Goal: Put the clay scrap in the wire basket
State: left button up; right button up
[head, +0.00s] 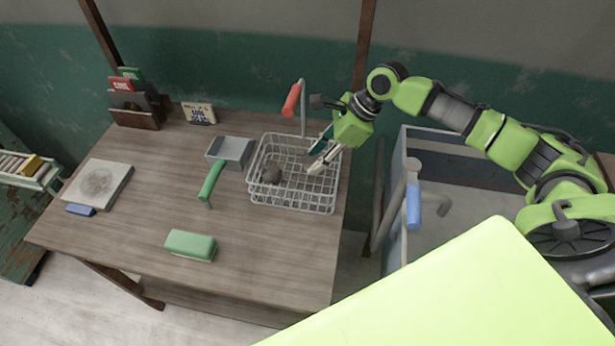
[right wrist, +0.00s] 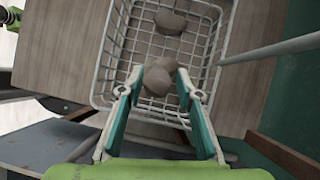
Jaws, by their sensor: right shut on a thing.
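The wire basket (head: 263,203) stands on the wooden table near its right end. My right gripper (head: 316,166) reaches down from the right over the right part of the basket. In the right wrist view, its teal-sided fingers (right wrist: 156,84) are shut on a grey-brown clay scrap (right wrist: 157,77), above the basket's wire floor. That scrap is hard to make out in the head view. Another brownish lump (head: 272,175) lies inside the basket on the left; a lump (right wrist: 171,21) also shows at the basket's far end in the right wrist view. My left gripper is not in view.
A red-handled tool (head: 291,101) rises behind the basket. A grey box (head: 232,150) and a green handle (head: 211,181) are just left of it. A green block (head: 191,245) lies in front. A grey slab (head: 97,184) lies at left.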

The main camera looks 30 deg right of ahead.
aim_at(310, 183)
notch_tip(310, 183, down, 3)
jog(key=shift+s+f, duration=0.1)
jog(key=shift+s, duration=0.05)
jog(key=shift+f, duration=1.8)
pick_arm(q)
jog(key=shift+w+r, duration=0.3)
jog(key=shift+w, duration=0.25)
pick_arm(e)
jog(key=o, duration=1.2)
jog(key=shift+f, duration=0.1)
jog(key=shift+c, duration=0.2)
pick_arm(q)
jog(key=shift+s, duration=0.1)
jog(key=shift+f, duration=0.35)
pick_arm(e)
jog(key=v, duration=1.2)
